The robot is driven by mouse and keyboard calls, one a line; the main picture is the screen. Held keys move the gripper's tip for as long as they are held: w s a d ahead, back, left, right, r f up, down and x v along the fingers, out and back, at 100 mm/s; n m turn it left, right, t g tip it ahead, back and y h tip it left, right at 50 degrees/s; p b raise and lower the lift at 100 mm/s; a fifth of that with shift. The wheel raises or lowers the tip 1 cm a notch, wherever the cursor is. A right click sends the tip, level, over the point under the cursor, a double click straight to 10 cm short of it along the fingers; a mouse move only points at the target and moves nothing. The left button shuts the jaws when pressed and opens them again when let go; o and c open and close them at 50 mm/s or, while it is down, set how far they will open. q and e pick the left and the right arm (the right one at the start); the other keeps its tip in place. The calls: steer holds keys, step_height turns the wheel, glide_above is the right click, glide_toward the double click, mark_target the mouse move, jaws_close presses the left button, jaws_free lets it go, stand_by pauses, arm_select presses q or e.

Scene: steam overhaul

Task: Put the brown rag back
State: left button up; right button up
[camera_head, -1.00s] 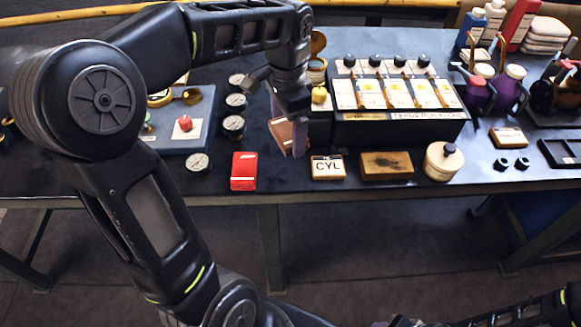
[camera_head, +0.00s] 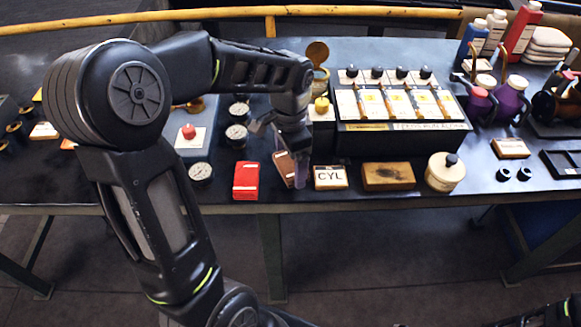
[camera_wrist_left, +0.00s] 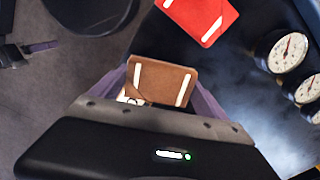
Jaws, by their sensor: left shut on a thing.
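The brown rag (camera_head: 285,169) is a small folded cloth with pale stripes, held tilted in my left gripper (camera_head: 295,162). In the left wrist view the brown rag (camera_wrist_left: 162,82) sits between the purple fingers, which are shut on it. In the head view it is between the red rag (camera_head: 246,181) and the CYL card (camera_head: 331,177), near the table's front edge. I cannot tell whether it touches the table. The red rag (camera_wrist_left: 203,17) lies ahead of it in the wrist view.
A black rack of labelled panels (camera_head: 400,143) stands behind the CYL card. A wooden block (camera_head: 388,177) and a round cream pot (camera_head: 445,172) line the front edge to the right.

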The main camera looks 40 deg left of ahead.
mark_target(290, 163)
arm_select(q)
steer(key=shift+f, duration=1.25)
steer(key=shift+f, duration=0.1)
steer(key=o, duration=1.1)
steer(key=shift+o, duration=0.2)
step_height(290, 163, up, 12)
steer(key=shift+r, duration=0.15)
